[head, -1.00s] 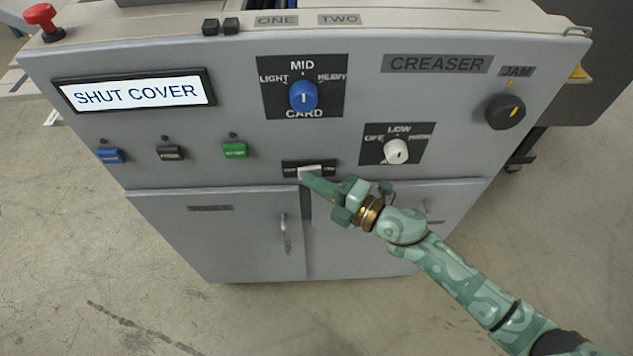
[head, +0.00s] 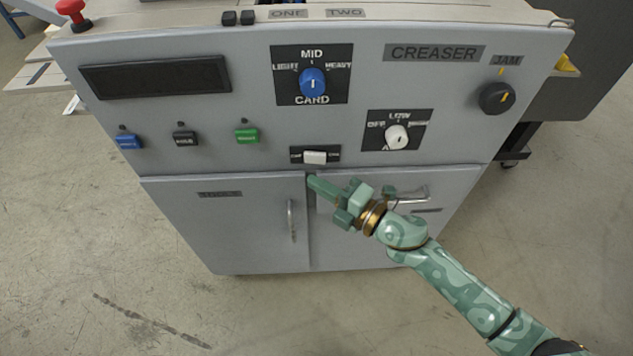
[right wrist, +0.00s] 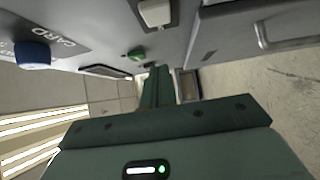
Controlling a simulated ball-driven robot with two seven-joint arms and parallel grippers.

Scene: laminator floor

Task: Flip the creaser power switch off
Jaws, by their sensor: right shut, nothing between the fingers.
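The creaser (head: 420,80) is a grey cabinet with a sloped control panel. Its power switch, a white rocker (head: 315,157) on a black plate, sits at the panel's lower middle, above the doors. The rocker also shows in the right wrist view (right wrist: 155,13) at the top. The creaser's display (head: 156,77) is dark. My right gripper (head: 314,182) is shut and empty, with its tips just below the rocker and apart from it. In the right wrist view its fingers (right wrist: 157,88) point away toward the panel. My left gripper is not in view.
A blue card knob (head: 312,82), a white knob (head: 397,137) and a black jam knob (head: 496,98) stick out nearby. Blue, black and green (head: 247,136) buttons are at left. A red emergency button (head: 72,12) stands on top. Door handles protrude below.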

